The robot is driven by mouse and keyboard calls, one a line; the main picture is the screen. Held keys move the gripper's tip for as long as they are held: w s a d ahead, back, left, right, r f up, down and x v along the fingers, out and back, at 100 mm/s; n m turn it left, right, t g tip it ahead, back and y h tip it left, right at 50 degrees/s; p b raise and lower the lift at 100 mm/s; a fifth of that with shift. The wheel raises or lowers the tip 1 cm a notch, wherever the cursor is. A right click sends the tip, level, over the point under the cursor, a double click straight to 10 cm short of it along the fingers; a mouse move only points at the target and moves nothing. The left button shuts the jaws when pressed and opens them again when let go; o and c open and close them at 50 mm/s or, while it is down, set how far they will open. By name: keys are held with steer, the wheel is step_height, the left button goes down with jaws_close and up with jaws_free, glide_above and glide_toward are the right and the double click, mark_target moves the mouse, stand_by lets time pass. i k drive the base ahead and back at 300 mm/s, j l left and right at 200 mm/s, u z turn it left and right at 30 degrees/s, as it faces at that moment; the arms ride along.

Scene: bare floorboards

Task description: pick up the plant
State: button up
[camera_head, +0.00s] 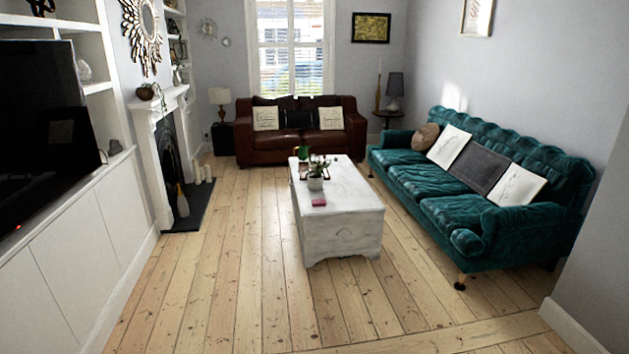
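A small potted plant (316,172) with green leaves in a pale pot stands on top of the white chest table (343,215) in the middle of the room. A second green plant or leafy object (303,153) shows just behind it, on or beside a dark tray; it is too small to tell more. A trailing plant in a round dark pot (146,92) sits on the mantelpiece at the left. My gripper is not in view.
A small red object (318,202) lies at the chest table's near end. A teal sofa (440,190) stands at the right, a brown leather sofa (290,143) at the back. A fireplace (175,150) and white cabinets (80,235) line the left. The near floorboards (230,280) are clear.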

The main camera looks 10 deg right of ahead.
mark_target(315, 176)
steer(key=i+u, duration=0.3)
steer(key=i, duration=1.35)
steer(key=i+u, duration=0.1)
steer(key=i, duration=0.8)
steer(key=i+l, duration=0.15)
steer(key=i, duration=0.75)
steer(key=i+j+u, duration=0.15)
steer(key=i, duration=0.6)
steer(key=i+j+u, duration=0.15)
steer(key=i, duration=0.6)
steer(key=i+l+z, duration=0.1)
steer(key=i+z, duration=0.55)
steer(key=z, duration=0.2)
steer(key=i+j+z, duration=0.1)
steer(key=i+z, duration=0.35)
steer(key=i+l+z, duration=0.15)
steer(key=i+z, duration=0.25)
steer(key=i, duration=0.35)
